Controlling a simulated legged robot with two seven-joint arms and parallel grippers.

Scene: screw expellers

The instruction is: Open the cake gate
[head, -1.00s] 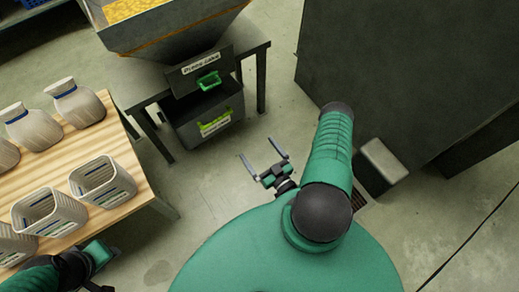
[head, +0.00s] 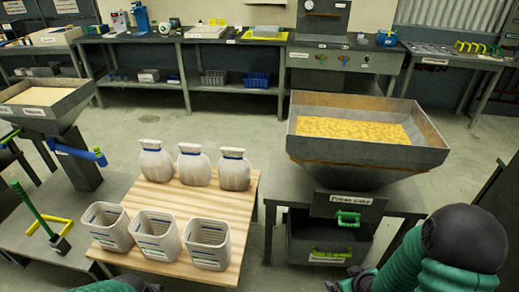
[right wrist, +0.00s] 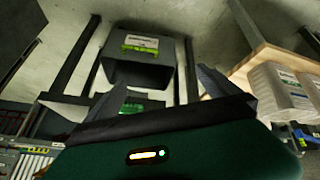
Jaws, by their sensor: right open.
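The cake gate (head: 345,205) is a dark labelled plate with a green handle (head: 348,218), under the hopper (head: 365,150) that holds yellow material. It looks down in place. In the right wrist view, which is turned over, the green handle (right wrist: 133,107) is partly hidden behind my gripper body. My right gripper (head: 346,281) is at the bottom edge of the head view, in front of and below the gate. In the wrist view its fingers (right wrist: 122,84) are spread, with nothing between them, apart from the handle. Only a piece of my left arm shows at the bottom left; its fingers are out of sight.
A dark bin (head: 300,240) with a yellow-green handle (head: 330,253) stands under the gate, between the stand's legs. A wooden table (head: 170,195) with several jars and open containers is to the left. Workbenches line the back wall.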

